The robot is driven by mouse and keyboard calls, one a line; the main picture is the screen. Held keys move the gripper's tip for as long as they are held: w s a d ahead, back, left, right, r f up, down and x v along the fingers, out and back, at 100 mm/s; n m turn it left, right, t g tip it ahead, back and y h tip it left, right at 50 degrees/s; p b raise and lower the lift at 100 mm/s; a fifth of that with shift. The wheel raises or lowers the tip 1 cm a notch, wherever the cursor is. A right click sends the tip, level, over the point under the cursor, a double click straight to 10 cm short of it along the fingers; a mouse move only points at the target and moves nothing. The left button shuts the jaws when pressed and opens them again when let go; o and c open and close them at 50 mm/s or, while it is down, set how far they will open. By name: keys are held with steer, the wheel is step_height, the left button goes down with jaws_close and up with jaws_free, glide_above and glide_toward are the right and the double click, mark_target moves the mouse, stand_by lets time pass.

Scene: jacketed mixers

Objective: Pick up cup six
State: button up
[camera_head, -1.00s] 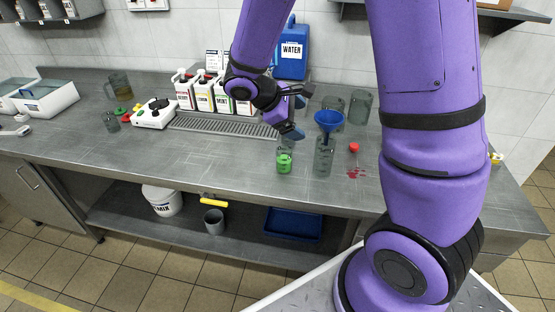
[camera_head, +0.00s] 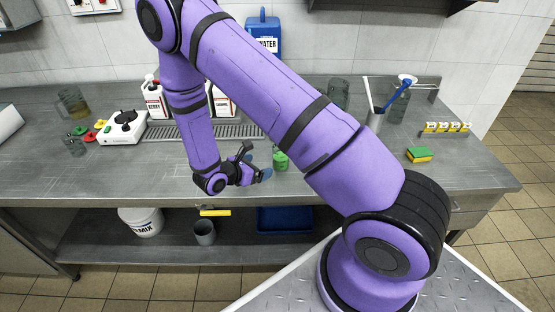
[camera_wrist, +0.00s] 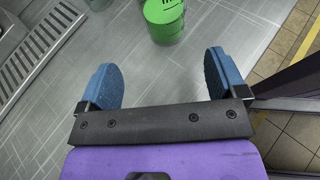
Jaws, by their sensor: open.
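A small cup with a green band (camera_head: 280,160) stands on the steel counter, near its front edge. In the wrist view this green cup (camera_wrist: 164,20) stands upright beyond the fingertips, cut off by the top edge; a dark mark on it is only partly visible. My gripper (camera_head: 262,173) is beside it, to its left in the head view. In the wrist view my gripper (camera_wrist: 160,78) has its two blue fingers spread wide with nothing between them. Whether the green cup is cup six cannot be read.
My arm hides part of the counter behind and right of the cup. White bottles (camera_head: 154,98), a blue water canister (camera_head: 263,42) and a drain grate (camera_head: 240,131) lie behind. A sponge (camera_head: 419,154) is at right. The counter's front left is clear.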

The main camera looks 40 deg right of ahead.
mark_target(275, 163)
steer(key=x, duration=0.5)
steer(key=shift+s+x, duration=0.2)
steer(key=shift+x, duration=1.15)
steer(key=shift+s+x, duration=0.15)
steer(key=shift+x, duration=1.2)
steer(key=shift+d, duration=0.1)
steer(key=c, duration=1)
